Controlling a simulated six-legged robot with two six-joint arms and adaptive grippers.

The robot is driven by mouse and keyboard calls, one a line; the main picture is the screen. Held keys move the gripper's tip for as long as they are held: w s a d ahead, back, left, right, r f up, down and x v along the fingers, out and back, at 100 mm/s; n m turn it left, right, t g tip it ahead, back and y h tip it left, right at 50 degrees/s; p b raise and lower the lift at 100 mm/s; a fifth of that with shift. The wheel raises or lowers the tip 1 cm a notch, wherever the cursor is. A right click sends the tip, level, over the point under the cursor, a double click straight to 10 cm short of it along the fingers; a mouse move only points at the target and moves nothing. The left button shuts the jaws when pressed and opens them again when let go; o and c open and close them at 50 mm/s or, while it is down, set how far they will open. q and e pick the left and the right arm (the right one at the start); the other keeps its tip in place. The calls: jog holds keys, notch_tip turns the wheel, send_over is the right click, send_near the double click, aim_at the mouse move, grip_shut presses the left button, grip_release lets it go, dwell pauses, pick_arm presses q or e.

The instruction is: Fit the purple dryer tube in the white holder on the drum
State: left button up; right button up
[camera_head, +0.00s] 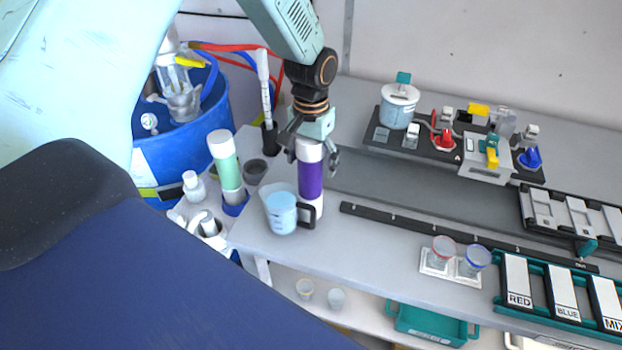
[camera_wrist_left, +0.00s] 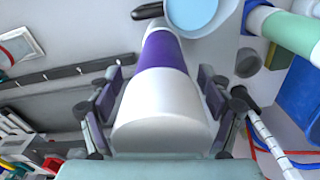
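The purple dryer tube (camera_head: 311,181), with white ends, stands upright on the grey bench near its left end. My left gripper (camera_head: 314,158) is above it, with its fingers on either side of the tube's white top. A gap shows between the right-hand finger and the tube. In the left wrist view the tube (camera_wrist_left: 165,75) lies between the two spread fingers (camera_wrist_left: 160,105). The blue drum (camera_head: 175,148) stands at the left, behind the bench end. A whitish fitting (camera_head: 183,104) is on its top; I cannot tell if it is the holder. My right gripper is out of view.
A jug of blue liquid (camera_head: 281,214) stands close in front of the tube. A green-and-white tube (camera_head: 224,160) stands to its left. A white wand (camera_head: 264,85) rises behind, near red and blue hoses. A black rail (camera_head: 430,232) lies to the right.

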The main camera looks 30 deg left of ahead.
pick_arm(q)
jog(key=shift+c, duration=0.8)
jog(key=shift+s+a, duration=0.2)
jog(key=shift+a, duration=0.15)
jog(key=c, duration=0.4)
jog(key=shift+c, duration=0.9)
jog(key=shift+d, duration=0.3)
jog(key=c, duration=0.5)
jog(key=shift+a, duration=0.2)
jog(key=c, duration=0.4)
